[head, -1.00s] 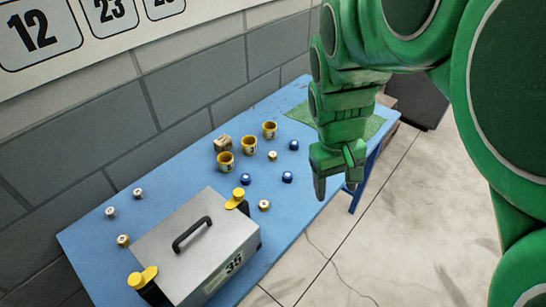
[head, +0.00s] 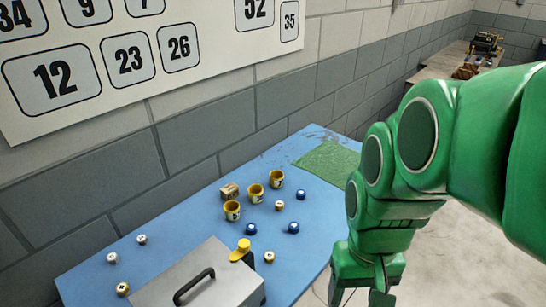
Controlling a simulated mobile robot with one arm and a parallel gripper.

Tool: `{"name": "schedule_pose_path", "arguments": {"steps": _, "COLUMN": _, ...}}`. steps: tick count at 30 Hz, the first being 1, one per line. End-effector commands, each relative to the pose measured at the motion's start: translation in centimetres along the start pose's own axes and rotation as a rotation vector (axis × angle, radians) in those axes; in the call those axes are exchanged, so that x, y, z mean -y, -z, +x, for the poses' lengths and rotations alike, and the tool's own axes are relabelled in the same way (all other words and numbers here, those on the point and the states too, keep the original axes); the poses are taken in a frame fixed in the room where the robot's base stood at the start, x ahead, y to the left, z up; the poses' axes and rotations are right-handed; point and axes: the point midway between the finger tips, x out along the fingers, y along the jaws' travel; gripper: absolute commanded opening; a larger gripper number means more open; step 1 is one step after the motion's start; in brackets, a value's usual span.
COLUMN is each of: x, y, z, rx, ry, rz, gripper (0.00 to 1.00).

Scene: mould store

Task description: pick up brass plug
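Several small brass-coloured plugs with pale centres stand on the blue table (head: 205,225). One brass plug (head: 269,257) is by the metal box's far corner, another brass plug (head: 279,206) is beside the yellow cups, and a third brass plug (head: 122,289) is at the near left. My gripper (head: 359,296) points down at the bottom right, off the table's right side in the picture and apart from all plugs. Its two fingers show a gap with nothing seen between them. The fingertips are at or past the bottom edge.
A metal box (head: 222,290) with a black handle and a yellow-knobbed latch (head: 241,249) fills the near table. Several yellow cups (head: 232,211), a brass block (head: 229,191), blue plugs (head: 293,227) and silver plugs (head: 141,239) stand around. A green mat (head: 325,164) lies at the far end.

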Motion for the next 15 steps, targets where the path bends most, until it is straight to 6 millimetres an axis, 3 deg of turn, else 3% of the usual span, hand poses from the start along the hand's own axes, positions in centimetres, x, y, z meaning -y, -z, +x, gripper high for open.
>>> {"name": "schedule_pose_path", "arguments": {"steps": 6, "x": -0.5, "y": -2.0, "z": 0.7, "rx": 0.024, "ry": -0.040, "rz": -0.012, "gripper": 0.63}}
{"name": "schedule_pose_path", "arguments": {"steps": 15, "x": 0.8, "y": -0.4, "z": 0.5, "rx": 0.042, "ry": 0.006, "rz": 0.011, "gripper": 0.63}}
